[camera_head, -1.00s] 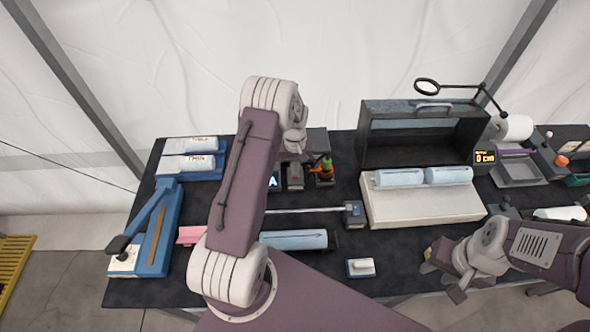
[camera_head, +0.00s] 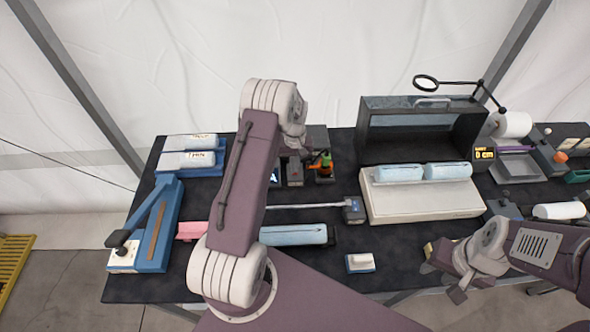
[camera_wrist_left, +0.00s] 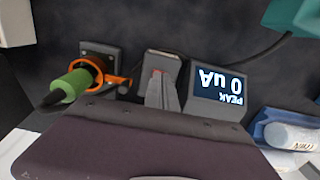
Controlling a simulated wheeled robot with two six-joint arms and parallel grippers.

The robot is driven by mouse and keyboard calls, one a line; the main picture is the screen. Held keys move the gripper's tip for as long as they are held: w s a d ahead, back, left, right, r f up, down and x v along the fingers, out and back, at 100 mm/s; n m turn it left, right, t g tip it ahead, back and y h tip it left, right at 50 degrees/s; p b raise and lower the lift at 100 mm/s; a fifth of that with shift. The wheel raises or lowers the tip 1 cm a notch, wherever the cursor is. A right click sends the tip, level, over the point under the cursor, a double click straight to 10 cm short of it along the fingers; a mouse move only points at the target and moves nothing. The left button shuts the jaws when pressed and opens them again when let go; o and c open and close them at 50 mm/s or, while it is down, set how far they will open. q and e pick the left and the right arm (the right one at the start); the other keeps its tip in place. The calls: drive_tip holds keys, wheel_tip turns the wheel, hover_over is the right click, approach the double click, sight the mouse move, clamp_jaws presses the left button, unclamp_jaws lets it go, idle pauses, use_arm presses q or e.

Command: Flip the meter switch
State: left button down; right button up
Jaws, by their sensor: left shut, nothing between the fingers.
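The meter (camera_wrist_left: 218,92) is a dark box whose lit screen reads "PEAK 0 uA", upside down in the left wrist view. Beside it stands a small grey box (camera_wrist_left: 172,62) with a reddish spot on its face, apparently the switch. My left gripper (camera_wrist_left: 160,82) is shut and empty, its fingertips over the front of this box; I cannot tell whether they touch it. In the head view the grey box (camera_head: 295,176) and part of the meter (camera_head: 274,178) show beside my left arm, which hides the left fingers. My right gripper (camera_head: 443,281) is open and empty near the table's front edge.
A green plug (camera_wrist_left: 70,87) with an orange ring sits in a socket beside the grey box. A blue lever press (camera_head: 158,225) stands at the left. A pale box with blue rolls (camera_head: 425,200) and a dark open case (camera_head: 375,145) are right of centre.

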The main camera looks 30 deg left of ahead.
use_arm(q)
drive_tip(key=r+p, duration=0.4)
drive_tip(key=shift+w+a, duration=0.3)
drive_tip(key=shift+w, duration=0.1)
wheel_tip(320, 180, up, 10)
drive_tip(key=b, duration=0.2)
drive_tip(key=shift+s+d+b, duration=0.15)
drive_tip(key=shift+s+b, duration=0.1)
drive_tip(key=shift+b, duration=0.1)
drive_tip(key=shift+s, duration=0.1)
drive_tip(key=shift+d, duration=0.1)
